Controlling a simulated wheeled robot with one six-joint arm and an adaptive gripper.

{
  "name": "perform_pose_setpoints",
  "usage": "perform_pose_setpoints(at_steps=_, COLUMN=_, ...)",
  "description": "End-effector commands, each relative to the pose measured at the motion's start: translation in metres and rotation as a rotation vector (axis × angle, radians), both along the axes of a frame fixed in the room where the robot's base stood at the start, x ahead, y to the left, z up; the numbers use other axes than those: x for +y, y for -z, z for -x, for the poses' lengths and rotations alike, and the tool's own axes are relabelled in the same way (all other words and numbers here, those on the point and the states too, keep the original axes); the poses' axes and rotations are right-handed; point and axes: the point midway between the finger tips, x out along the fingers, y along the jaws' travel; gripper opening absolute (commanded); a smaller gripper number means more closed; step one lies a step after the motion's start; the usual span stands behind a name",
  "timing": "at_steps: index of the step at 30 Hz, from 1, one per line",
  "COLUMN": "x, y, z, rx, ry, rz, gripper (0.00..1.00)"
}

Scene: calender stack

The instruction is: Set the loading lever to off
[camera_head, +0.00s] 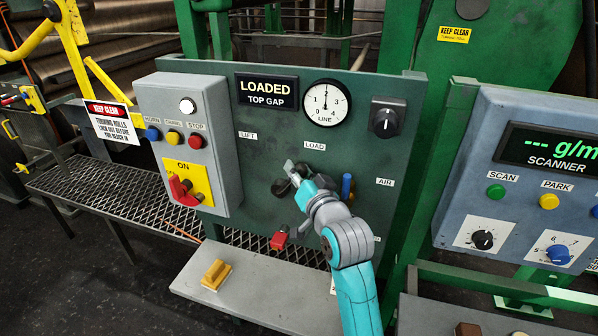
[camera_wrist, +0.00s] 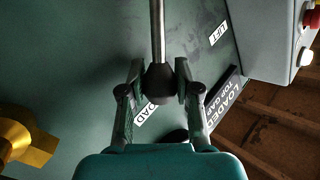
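The loading lever is a metal shaft (camera_wrist: 158,30) with a dark knob (camera_wrist: 161,84) at its end, in front of the green panel (camera_head: 350,100). In the wrist view the knob sits between the two fingers of my gripper (camera_wrist: 160,80), which appear closed against its sides. In the head view my gripper (camera_head: 290,178) is at the lever below the LOAD label (camera_head: 314,146), and it hides much of the lever. The LIFT label (camera_head: 247,135) is to the left. The display (camera_head: 267,91) reads LOADED, TOP GAP.
A grey box (camera_head: 222,140) with buttons and a red switch (camera_head: 183,191) stands left of my gripper. A blue handle (camera_head: 347,186) is close on the right. A red-handled part (camera_head: 279,240) and a shelf with a yellow block (camera_head: 215,274) lie below.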

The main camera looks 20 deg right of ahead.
Motion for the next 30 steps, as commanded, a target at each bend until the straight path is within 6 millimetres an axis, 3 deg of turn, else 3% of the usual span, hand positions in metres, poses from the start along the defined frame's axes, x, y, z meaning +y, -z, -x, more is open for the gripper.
perform_pose_setpoints(at_steps=14, x=0.006, y=-0.006, z=-0.005, rx=0.045, ry=0.000, rz=0.065, gripper=0.00)
perform_pose_setpoints(at_steps=30, x=0.037, y=-0.020, z=-0.027, rx=0.267, ry=0.000, rz=0.371, gripper=0.00)
